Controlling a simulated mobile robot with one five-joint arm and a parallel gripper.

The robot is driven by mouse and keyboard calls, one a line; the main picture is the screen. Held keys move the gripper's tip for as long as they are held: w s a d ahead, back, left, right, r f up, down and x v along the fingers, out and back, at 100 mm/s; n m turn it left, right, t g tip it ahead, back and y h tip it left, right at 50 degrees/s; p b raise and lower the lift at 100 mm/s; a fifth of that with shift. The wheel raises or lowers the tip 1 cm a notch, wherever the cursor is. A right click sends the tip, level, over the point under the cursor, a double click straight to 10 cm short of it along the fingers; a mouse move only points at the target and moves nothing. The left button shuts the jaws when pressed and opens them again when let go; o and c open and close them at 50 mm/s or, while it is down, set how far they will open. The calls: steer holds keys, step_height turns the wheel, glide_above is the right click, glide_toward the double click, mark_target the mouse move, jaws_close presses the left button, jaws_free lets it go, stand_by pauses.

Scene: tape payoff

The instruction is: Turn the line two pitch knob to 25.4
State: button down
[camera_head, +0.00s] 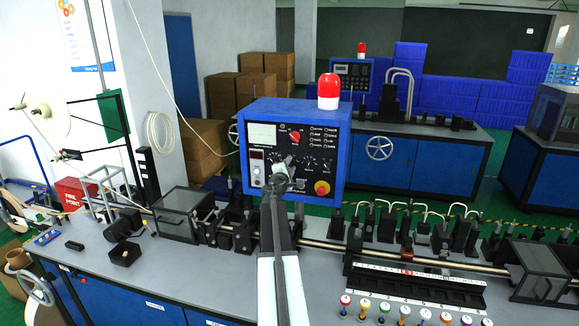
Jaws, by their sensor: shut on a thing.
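The blue control box (342,154) with a black front panel stands at the middle of the near bench. Its panel carries a red knob (294,136), several dials with white scales, small buttons and a red stop button on yellow (322,188). My gripper (283,168) is at the lower left middle of the panel, at the end of my white and grey arm. It is shut on a knob there, which the gripper mostly hides. I cannot read the knob's label or setting at this size.
A red beacon (329,90) tops the box. The long grey bench (160,262) carries black fixtures along a metal rod, a white scale strip (420,275) and several coloured-top pegs at the front right. A second blue machine stands behind.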

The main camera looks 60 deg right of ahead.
steer(key=m, duration=0.3)
steer(key=shift+s+a+f+m, duration=0.1)
steer(key=shift+a+f+m, duration=0.05)
steer(key=shift+m, duration=2.35)
steer(key=c, duration=1)
jaws_free()
steer(key=v, duration=0.7)
steer(key=shift+s+a, duration=0.15)
steer(key=shift+a, duration=0.2)
